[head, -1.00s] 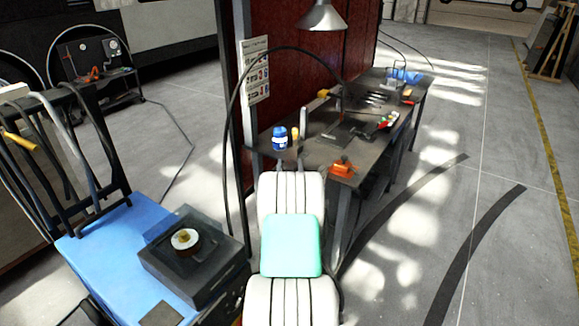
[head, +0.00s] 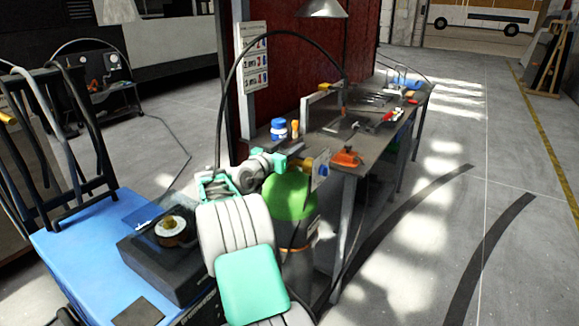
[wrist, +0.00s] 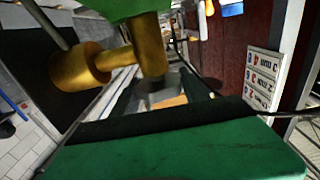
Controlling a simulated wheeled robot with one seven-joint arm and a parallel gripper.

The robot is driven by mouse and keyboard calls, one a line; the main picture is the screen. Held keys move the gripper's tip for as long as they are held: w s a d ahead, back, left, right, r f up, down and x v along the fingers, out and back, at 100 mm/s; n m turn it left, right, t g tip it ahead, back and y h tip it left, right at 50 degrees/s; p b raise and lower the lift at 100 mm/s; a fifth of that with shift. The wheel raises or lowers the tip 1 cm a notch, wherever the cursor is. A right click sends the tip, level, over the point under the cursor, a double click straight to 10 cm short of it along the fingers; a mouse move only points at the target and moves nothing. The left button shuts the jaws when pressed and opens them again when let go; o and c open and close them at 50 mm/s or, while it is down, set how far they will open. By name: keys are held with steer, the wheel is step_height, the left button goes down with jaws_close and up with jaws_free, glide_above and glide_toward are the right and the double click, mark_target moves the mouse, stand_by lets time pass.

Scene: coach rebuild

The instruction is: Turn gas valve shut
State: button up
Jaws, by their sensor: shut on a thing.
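A green-topped gas cylinder (head: 290,196) stands beside the workbench's near end, partly behind my white and teal arm. My gripper (head: 290,160) is at the cylinder's top, beside a small upright plate with a blue knob (head: 322,170). In the wrist view, a brass valve fitting (wrist: 82,70) is close in front, with a green surface (wrist: 120,8) above it. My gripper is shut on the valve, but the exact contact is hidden. I cannot tell how far the valve is turned.
A blue cart (head: 85,255) carrying a dark box (head: 170,262) stands close at left. A black hose (head: 260,42) arches above. Floor at right is clear.

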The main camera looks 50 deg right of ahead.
steer(key=m+g, duration=0.2)
steer(key=g, duration=0.1)
steer(key=shift+m+g+p, duration=0.7)
steer(key=shift+g+p, duration=0.25)
steer(key=shift+g, duration=0.35)
steer(key=shift+s+m+g+y, duration=0.1)
steer(key=shift+m+g+y, duration=0.2)
steer(key=shift+g, duration=0.2)
steer(key=o, duration=1.2)
steer(key=shift+s+d, duration=0.1)
steer(key=shift+d, duration=0.05)
steer(key=shift+o, duration=0.9)
steer(key=shift+f+t+b, duration=0.1)
steer(key=shift+t+b, duration=0.2)
steer(key=shift+t, duration=0.2)
